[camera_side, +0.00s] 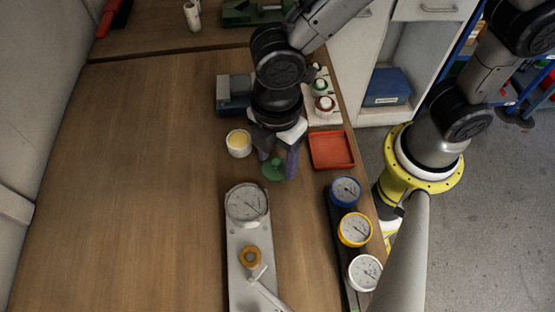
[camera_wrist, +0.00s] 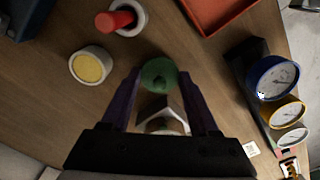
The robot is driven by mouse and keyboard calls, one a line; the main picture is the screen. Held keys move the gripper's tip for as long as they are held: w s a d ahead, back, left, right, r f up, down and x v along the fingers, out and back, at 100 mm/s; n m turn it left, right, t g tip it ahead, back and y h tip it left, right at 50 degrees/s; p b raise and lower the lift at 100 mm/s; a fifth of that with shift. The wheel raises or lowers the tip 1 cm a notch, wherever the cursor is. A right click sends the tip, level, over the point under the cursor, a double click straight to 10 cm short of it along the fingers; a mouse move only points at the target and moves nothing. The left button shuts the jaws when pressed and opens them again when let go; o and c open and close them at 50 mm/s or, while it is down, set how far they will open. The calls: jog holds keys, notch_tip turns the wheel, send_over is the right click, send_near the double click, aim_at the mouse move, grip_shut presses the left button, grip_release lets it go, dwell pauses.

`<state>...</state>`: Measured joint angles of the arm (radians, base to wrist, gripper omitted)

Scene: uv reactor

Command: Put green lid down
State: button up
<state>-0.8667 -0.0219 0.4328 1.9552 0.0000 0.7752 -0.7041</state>
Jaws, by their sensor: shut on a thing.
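The green lid (camera_side: 273,168) is a round green disc held between the purple fingers of my gripper (camera_side: 278,165) in the side view. In the wrist view the green lid (camera_wrist: 158,73) sits between the fingertips of my gripper (camera_wrist: 160,80), which is shut on it. The lid is over the wooden table, and I cannot tell its exact height. A white object under the gripper (camera_wrist: 160,112) shows behind the lid in the wrist view, partly hidden.
A white cup with yellow content (camera_side: 238,143) stands left of the gripper. A red tray (camera_side: 332,150) lies to the right. A large gauge (camera_side: 246,202) on a white plate is in front. Three gauges (camera_side: 354,229) stand front right. The table's left side is clear.

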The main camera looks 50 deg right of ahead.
aim_at(278, 159)
jog(key=shift+f, duration=0.95)
jog(key=o, duration=1.3)
jog(key=shift+f, duration=0.15)
notch_tip(278, 159, up, 12)
jog(key=w+d+r+m+t+y, duration=0.1)
jog(key=d+r+m+t, duration=0.3)
jog(key=d+m, duration=0.8)
jog(key=s+d+m+t+h, duration=0.1)
jog(key=s+d+m, duration=0.4)
jog(key=d, duration=0.7)
jog(key=shift+s+d+m+t, duration=0.2)
jog(key=shift+m+t, duration=0.1)
jog(key=shift+m, duration=0.2)
